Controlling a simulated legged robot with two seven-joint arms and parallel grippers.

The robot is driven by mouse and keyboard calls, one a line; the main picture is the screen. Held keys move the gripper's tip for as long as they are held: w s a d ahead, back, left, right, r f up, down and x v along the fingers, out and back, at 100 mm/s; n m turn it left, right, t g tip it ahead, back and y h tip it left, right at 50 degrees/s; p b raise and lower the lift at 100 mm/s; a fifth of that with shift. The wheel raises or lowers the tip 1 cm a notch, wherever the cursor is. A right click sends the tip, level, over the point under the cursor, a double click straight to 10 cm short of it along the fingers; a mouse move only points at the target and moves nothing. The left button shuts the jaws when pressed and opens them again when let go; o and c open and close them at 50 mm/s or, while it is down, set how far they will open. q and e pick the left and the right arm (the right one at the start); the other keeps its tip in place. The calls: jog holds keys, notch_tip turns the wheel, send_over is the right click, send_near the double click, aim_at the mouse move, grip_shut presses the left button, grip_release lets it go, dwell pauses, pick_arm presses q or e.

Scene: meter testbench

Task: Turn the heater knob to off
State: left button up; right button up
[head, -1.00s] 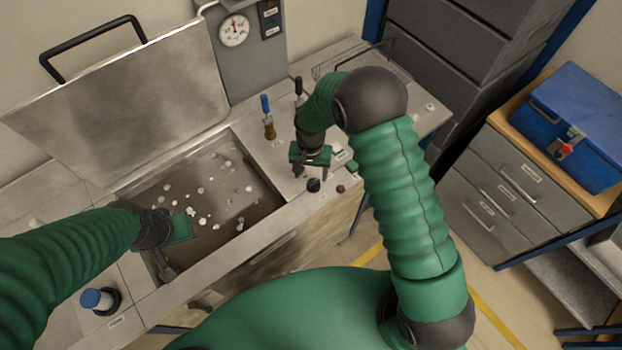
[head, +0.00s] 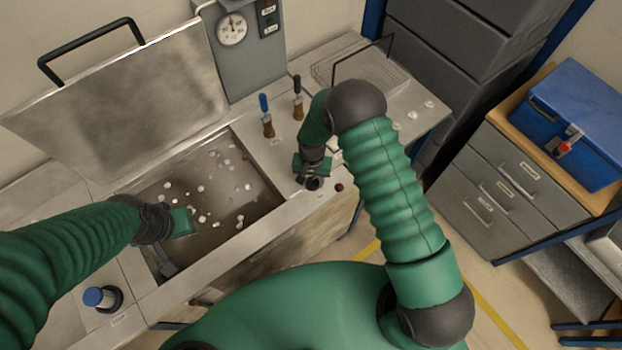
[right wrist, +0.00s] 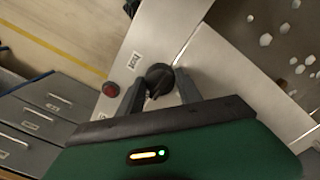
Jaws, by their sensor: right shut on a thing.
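The heater knob (right wrist: 158,79) is a black round knob on the steel bench top. In the right wrist view it sits between the two dark fingers of my right gripper (right wrist: 160,92), which is shut on it. In the head view the knob (head: 313,183) shows just below my right gripper (head: 309,177). A small red lamp or button (right wrist: 110,89) is beside the knob; it looks dark red in the head view (head: 339,187). My left gripper (head: 168,266) hangs over the near left part of the open tank, and its jaw opening is unclear.
The open tank (head: 262,222) holds several white floating pieces, with its lid (head: 130,100) raised behind. Two valve levers, blue (head: 265,108) and black (head: 297,92), stand behind the knob. A dial gauge (head: 232,30) is at the back. A wire basket (head: 375,72) lies at the far right.

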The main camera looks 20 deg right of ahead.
jog(key=shift+d, duration=0.2)
jog(key=c, duration=0.3)
jog(key=shift+w+a, duration=0.1)
jog(key=shift+a, duration=0.05)
jog(key=shift+c, duration=0.2)
jog(key=shift+a+n, duration=0.15)
jog(key=shift+n, duration=0.15)
jog(key=n+b, duration=0.2)
jog(key=shift+d+f+n, duration=0.1)
jog(key=shift+d+n, duration=0.15)
jog(key=shift+n, duration=0.05)
jog(key=n+b, duration=0.1)
jog(key=n, duration=0.1)
jog(key=shift+a+n, duration=0.15)
jog(key=shift+n, duration=0.25)
jog(key=n+b, duration=0.1)
jog(key=n, duration=0.1)
jog(key=shift+n, duration=0.4)
jog(key=n, duration=0.4)
jog(key=shift+b, duration=0.35)
pick_arm(q)
jog(key=f, duration=0.4)
jog(key=shift+s+d+f, duration=0.1)
jog(key=shift+d+f, duration=0.2)
jog(key=shift+f, duration=0.1)
pick_arm(e)
jog(key=n, duration=0.5)
